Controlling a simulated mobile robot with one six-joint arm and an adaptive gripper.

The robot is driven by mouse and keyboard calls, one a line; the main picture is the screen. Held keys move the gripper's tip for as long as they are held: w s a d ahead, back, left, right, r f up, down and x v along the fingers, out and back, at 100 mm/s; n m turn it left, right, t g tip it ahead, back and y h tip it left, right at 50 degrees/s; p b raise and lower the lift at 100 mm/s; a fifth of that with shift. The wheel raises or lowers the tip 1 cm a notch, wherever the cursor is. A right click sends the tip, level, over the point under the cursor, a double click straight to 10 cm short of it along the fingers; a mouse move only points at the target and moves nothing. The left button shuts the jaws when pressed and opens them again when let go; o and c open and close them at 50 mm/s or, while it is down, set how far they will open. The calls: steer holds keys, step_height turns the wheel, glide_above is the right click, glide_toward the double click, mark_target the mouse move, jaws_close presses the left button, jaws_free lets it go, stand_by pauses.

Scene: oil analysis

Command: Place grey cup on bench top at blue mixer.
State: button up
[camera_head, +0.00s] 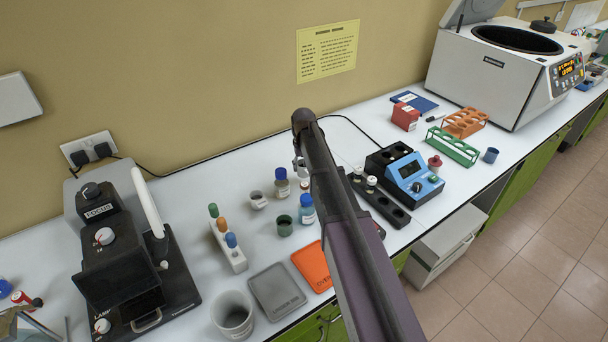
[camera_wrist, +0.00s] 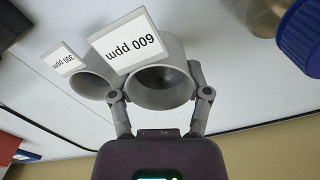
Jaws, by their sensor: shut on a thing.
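My gripper (camera_wrist: 160,98) is shut on a grey cup (camera_wrist: 158,88) with a white "600 ppm" label, shown upside down in the wrist view. One finger is on each side of the cup. A second grey cup (camera_wrist: 92,86), labelled "300 ppm", stands close beside it. In the head view my gripper (camera_head: 299,162) is partly behind my arm, and the held cup is mostly hidden. I cannot tell whether it touches the bench. The blue mixer (camera_head: 424,187) stands to the right of my arm, with a black block behind its blue front.
A black rack (camera_head: 386,204) lies before the mixer. A red pot (camera_head: 434,164) and a green rack (camera_head: 453,147) are to its right. The wall is close behind.

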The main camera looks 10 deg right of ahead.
mark_target(303, 173)
steer(key=shift+f+b, duration=1.55)
steer(key=shift+f, duration=0.2)
steer(key=shift+f, duration=0.15)
steer(key=o, duration=1.1)
steer(key=shift+o, duration=0.2)
steer(key=shift+r, duration=0.2)
step_height(303, 173, up, 12)
steer(key=p, duration=1.2)
steer(key=shift+s, duration=0.1)
steer(key=s, duration=2.7)
steer(key=shift+s, duration=0.25)
